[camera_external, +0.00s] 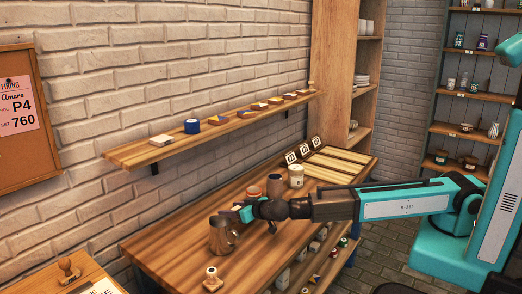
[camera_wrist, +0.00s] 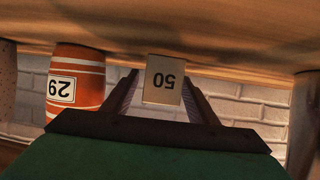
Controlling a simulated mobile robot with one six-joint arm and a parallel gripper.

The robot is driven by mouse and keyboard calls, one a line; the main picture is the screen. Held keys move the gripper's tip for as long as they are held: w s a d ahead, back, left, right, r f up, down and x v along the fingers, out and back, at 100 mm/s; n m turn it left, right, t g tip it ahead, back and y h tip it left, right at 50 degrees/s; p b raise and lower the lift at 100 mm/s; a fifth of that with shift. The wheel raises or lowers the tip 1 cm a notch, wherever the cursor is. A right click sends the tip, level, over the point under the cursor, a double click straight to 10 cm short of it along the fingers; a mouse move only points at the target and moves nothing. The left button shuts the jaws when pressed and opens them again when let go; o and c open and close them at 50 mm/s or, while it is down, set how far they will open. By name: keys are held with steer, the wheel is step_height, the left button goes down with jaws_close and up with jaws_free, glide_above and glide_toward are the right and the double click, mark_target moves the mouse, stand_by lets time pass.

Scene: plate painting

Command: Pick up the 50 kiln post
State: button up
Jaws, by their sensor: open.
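The 50 kiln post (camera_wrist: 162,82) is a small pale block with a dark, upside-down "50" on its face in the wrist view. It is against the wooden surface and lies between the two fingers of my gripper (camera_wrist: 163,92). The fingers are apart, one on each side of the post. The right finger looks very close to it; I cannot tell whether they touch. In the external view my gripper (camera_external: 238,211) is low over the wooden bench (camera_external: 180,245), and I cannot make out the post there.
An orange striped container (camera_wrist: 75,80) with a number label stands left of the post in the wrist view. In the external view a brown metallic mug (camera_external: 222,238) is close beside my gripper. A pale cup (camera_external: 296,176) stands behind. A stamp (camera_external: 212,280) stands at the front.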

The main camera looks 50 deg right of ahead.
steer(key=shift+w+f, duration=0.1)
steer(key=shift+w, duration=0.15)
steer(key=shift+c, duration=0.4)
steer(key=c, duration=1.2)
steer(key=shift+o, duration=0.2)
step_height(320, 180, up, 10)
steer(key=shift+b, duration=0.4)
